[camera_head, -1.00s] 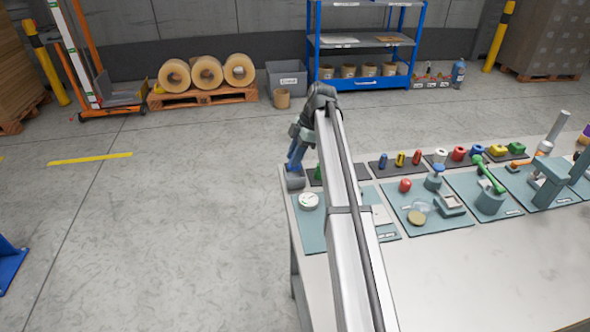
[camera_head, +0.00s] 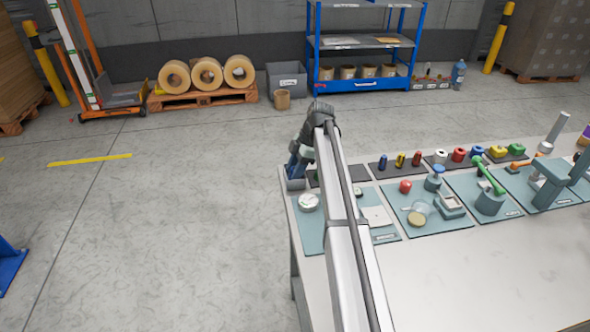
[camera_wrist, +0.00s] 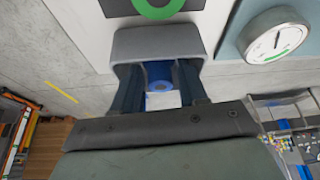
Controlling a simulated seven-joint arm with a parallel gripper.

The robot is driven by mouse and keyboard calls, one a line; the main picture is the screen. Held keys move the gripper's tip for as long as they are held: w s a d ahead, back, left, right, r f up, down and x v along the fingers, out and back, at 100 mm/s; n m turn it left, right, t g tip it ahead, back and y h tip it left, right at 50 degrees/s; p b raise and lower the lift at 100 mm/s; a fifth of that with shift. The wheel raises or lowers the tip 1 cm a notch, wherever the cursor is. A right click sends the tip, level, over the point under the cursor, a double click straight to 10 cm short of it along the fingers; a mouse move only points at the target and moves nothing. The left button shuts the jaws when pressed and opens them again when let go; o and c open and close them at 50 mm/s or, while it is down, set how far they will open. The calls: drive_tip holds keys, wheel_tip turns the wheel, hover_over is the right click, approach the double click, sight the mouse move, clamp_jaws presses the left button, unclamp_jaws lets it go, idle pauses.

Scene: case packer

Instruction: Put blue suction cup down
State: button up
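The blue suction cup (camera_wrist: 160,87) shows in the wrist view as a blue piece with a paler ring, between the two dark blue fingers of my gripper (camera_wrist: 161,80). The fingers are spread either side of it and reach to a grey open-sided holder (camera_wrist: 160,42). Whether they touch the cup is not clear. In the head view my gripper (camera_head: 298,166) is low at the table's far left corner, just over the grey holder (camera_head: 295,184). The cup cannot be made out there.
A white round dial (camera_head: 308,202) stands close to the holder; it also shows in the wrist view (camera_wrist: 274,36). A green ring (camera_wrist: 155,5) lies on a dark mat beyond the holder. Several mats with parts run rightward. Open floor lies left of the table (camera_head: 440,285).

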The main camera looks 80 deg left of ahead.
drive_tip(key=v, duration=1.2)
idle(0.6)
